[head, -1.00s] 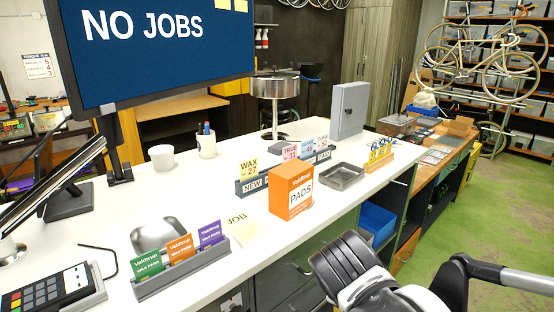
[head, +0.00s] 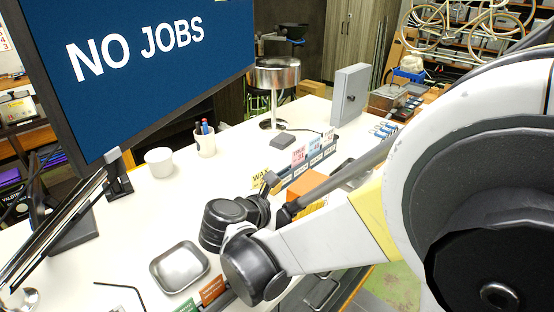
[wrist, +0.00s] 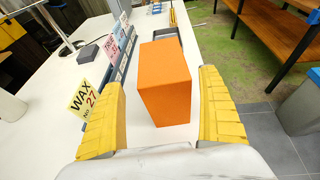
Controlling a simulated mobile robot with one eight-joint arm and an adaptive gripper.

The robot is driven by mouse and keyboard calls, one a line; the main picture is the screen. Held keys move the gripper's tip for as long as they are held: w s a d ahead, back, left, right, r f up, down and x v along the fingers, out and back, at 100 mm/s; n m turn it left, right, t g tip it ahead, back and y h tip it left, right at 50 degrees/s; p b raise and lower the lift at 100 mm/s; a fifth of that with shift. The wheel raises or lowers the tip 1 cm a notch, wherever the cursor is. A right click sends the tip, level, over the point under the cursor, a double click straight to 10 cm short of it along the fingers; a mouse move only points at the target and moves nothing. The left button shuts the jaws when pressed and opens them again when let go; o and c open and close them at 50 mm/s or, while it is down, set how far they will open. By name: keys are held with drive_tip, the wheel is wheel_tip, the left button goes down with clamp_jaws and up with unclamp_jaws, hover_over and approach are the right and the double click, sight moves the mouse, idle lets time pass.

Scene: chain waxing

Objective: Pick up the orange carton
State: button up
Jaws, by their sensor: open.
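The orange carton (wrist: 164,85) stands upright on the white counter in the wrist view, with a plain side and its top showing. My gripper (wrist: 162,110) is open, with one yellow finger to the left of the carton and the other to its right. Gaps show between the carton and both fingers in this view. In the head view only a small orange part of the carton (head: 304,206) shows behind my arm. My fingers are mostly hidden there.
A rack of cards, one a yellow WAX 27 card (wrist: 84,97), stands close left of my left finger. A metal tray (head: 180,267) and white cup (head: 159,162) are on the counter (head: 150,215). A monitor (head: 130,70) stands at left.

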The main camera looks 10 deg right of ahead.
drive_tip(key=x, duration=0.5)
drive_tip(key=shift+d+b, duration=0.35)
drive_tip(key=shift+b, duration=0.05)
drive_tip(key=shift+s, duration=0.1)
drive_tip(key=c, duration=1.5)
